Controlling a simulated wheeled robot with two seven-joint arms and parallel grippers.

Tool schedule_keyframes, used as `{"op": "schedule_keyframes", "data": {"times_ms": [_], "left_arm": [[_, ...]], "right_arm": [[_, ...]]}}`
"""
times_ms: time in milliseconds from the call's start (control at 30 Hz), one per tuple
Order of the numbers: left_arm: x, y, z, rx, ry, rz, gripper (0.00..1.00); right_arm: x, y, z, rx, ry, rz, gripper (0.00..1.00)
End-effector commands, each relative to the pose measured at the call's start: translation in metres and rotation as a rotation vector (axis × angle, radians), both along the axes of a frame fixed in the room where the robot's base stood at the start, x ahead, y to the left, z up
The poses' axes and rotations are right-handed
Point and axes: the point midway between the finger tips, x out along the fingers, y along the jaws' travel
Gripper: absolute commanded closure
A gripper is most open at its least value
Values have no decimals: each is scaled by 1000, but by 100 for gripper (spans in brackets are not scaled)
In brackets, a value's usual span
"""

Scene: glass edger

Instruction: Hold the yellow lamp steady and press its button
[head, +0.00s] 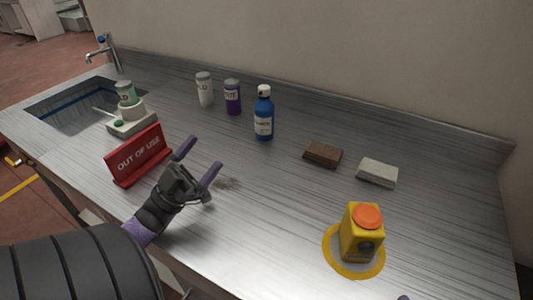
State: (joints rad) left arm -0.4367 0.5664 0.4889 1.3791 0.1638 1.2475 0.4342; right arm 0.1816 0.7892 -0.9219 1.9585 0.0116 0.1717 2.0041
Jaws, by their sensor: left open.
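The yellow lamp (350,232) stands upright at the right front of the metal counter, inside a yellow ring (341,267) marked on the top. It has an orange-red round cap on top and a dark round part on its front face. I cannot tell which of these is its button. My left gripper (197,161) is open and empty over the counter, well to the left of the lamp and apart from it. Only a small dark tip (403,297), perhaps of my right gripper, shows at the bottom edge, just below and right of the lamp.
A red "OUT OF USE" sign (139,155) stands just left of my left gripper. Behind are a blue bottle (264,117), a purple jar (232,100) and a white jar (204,91). Brown (323,154) and pale (377,172) blocks lie behind the lamp. A sink (50,108) is far left.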

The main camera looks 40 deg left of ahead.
Motion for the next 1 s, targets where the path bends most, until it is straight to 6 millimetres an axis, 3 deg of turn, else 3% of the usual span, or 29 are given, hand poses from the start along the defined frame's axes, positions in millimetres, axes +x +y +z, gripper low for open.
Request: {"op": "schedule_keyframes", "data": {"times_ms": [33, 100, 233, 300, 367, 400, 500, 567, 600, 700, 800, 900, 1000], "left_arm": [[25, -29, 4, 205, -57, 25, 0], [55, -80, 6, 485, -179, 38, 0], [95, -181, 15, 915, -545, 9, 0], [108, -237, 23, 1165, -856, 17, 0], [115, -280, 26, 1363, -1183, 42, 0], [118, -304, 26, 1476, -1425, 66, 0], [128, -341, 23, 1665, -2091, 130, 0], [135, -345, 18, 1687, -2494, 88, 0], [138, -337, 12, -1608, 2631, 45, 0], [151, -307, 10, -1208, 2421, 328, 0], [163, -279, 20, -993, 2258, 511, 0], [169, -266, 25, -902, 2179, 596, 0], [169, -262, 13, -884, 2165, 618, 0]], "right_arm": [[0, 0, 0, 0, 0, 0, 41], [0, 0, 0, 0, 0, 0, 41], [0, 0, 0, 0, 0, 0, 41], [0, 0, 0, 0, 0, 0, 41], [0, 0, 0, 0, 0, 0, 41], [0, 0, 0, 0, 0, 0, 41], [0, 0, 0, 0, 0, 0, 41], [0, 0, 0, 0, 0, 0, 41], [0, 0, 0, 0, 0, 0, 41], [0, 0, 0, 0, 0, 0, 41], [0, 0, 0, 0, 0, 0, 41], [0, 0, 0, 0, 0, 0, 41], [0, 0, 0, 0, 0, 0, 41]]}}
